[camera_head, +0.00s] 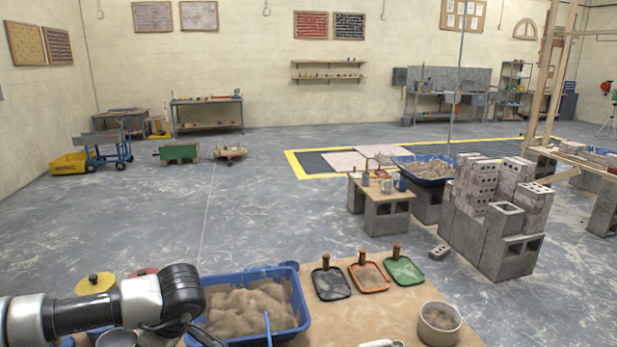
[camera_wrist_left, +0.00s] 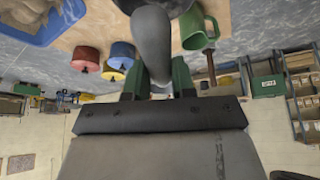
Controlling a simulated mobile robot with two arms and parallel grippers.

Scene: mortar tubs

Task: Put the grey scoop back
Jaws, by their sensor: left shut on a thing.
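My left gripper (camera_wrist_left: 158,82) is shut on a smooth grey piece, which looks like part of the grey scoop (camera_wrist_left: 151,38), in the left wrist view. The grey piece runs up between the two green fingers to the top edge, and its far end is out of frame. In the head view my left arm comes in at the lower left beside a blue tub of sand (camera_head: 304,312), and its fingertips cannot be made out. A grey rounded thing (camera_head: 117,338) shows below the arm; I cannot tell if it is the scoop. My right gripper is not in view.
Black (camera_head: 331,284), orange (camera_head: 369,277) and green (camera_head: 404,271) trowel-like tools lie behind a grey bucket (camera_head: 440,324) on the tan board (camera_head: 384,311). Yellow (camera_head: 95,284) and red (camera_head: 143,272) round pieces stand left of the tub. A green mug-like thing (camera_wrist_left: 195,30) is close to the grey piece.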

